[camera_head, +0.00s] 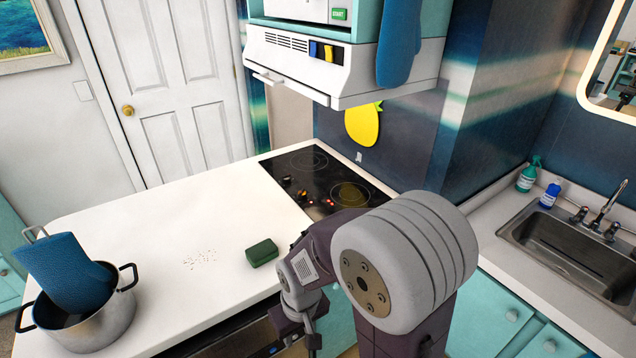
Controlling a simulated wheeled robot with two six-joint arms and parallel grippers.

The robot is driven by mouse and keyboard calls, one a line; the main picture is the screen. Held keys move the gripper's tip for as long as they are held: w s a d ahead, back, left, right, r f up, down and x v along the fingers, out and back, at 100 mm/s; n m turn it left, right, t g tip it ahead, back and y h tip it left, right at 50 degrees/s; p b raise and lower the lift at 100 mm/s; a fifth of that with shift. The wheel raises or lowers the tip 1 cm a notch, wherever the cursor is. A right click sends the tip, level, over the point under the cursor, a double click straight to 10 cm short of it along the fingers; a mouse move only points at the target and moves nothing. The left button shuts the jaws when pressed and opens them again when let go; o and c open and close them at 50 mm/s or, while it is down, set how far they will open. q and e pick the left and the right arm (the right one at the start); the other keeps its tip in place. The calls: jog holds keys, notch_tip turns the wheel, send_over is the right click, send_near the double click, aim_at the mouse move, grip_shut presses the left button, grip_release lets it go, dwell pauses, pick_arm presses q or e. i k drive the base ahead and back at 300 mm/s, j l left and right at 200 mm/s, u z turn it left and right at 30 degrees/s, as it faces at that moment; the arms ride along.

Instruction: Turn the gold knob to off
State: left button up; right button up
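The black cooktop (277,163) is set into the white counter beyond my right arm. Several small knobs (302,194) stand in a row along its near left part, with small red lights among them. They are too small to tell for sure which is gold or how each is turned. My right gripper (299,334) points down at the bottom middle, in front of the counter's near edge and well short of the knobs. It touches no knob, and its fingertips are too unclear to judge its opening. My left gripper is out of view.
A dark green sponge (262,252) and scattered crumbs (200,258) lie on the white counter (130,220). A steel pot (92,332) holding a blue mitt (66,272) stands at left. A range hood (345,70) overhangs the cooktop. A sink (570,245) is at right.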

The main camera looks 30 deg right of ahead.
aim_at(301, 195)
jog(key=i+l, duration=0.1)
jog(key=l, duration=1.05)
jog(key=i+l, duration=0.15)
jog(key=l, duration=0.95)
jog(key=i, duration=0.05)
